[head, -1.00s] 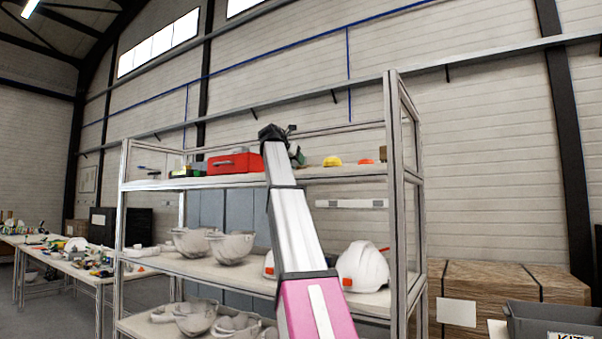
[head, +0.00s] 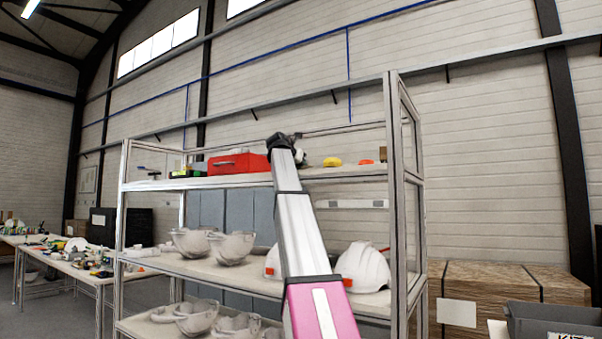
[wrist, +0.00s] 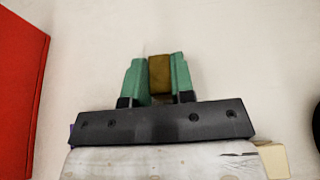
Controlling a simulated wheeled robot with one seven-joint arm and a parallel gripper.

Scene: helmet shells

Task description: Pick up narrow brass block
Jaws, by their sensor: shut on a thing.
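The narrow brass block (wrist: 160,72) shows in the wrist view between the two green fingers of my gripper (wrist: 158,80). The fingers touch it on both sides, and its top end reaches about as far as the fingertips. In the head view my gripper (head: 298,157) is at the top shelf, mostly hidden behind my arm, and the block cannot be made out there.
A red toolbox (head: 238,163) stands left of my gripper on the top shelf (head: 345,171), and its red side (wrist: 20,90) shows in the wrist view. A yellow item (head: 332,162) lies to the right. White helmets (head: 363,267) and clear shells (head: 230,246) sit one shelf below.

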